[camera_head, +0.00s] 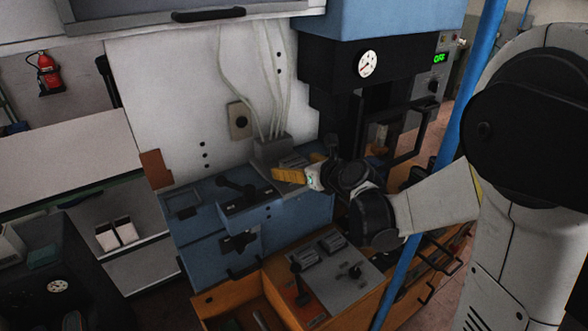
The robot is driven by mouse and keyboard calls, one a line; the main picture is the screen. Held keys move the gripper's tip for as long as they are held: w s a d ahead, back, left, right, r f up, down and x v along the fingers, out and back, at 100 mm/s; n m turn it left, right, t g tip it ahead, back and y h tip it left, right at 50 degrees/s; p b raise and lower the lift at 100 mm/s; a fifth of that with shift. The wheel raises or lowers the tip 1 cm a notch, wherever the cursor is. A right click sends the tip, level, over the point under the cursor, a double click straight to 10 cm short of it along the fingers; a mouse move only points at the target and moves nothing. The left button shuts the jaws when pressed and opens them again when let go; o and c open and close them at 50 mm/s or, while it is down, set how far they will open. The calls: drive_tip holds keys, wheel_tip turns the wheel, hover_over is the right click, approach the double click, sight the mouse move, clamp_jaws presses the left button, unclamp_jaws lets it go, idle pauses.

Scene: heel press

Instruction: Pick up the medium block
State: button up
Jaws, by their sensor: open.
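My gripper (301,167) is at the end of my arm, which reaches in from the right. Two yellow pieces that look like its fingers stand apart, so it is open. It is over the right end of the blue machine bed (290,214), close to a grey fixture (270,151) with cables. Small grey shapes show beside and behind the fingers, but I cannot tell whether one is the medium block. I cannot make out any block for certain. My wrist hides part of the machine behind it. Nothing is clearly held.
A black press head with a round gauge (368,64) hangs at the upper right. A blue pole (463,112) stands beside my arm. An orange cabinet (284,301) with a control panel (336,272) is in front.

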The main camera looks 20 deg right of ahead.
drive_tip(key=shift+w+a+f, duration=0.1)
drive_tip(key=shift+w, duration=0.2)
drive_tip(key=shift+s, duration=0.1)
drive_tip(key=c, duration=1.5)
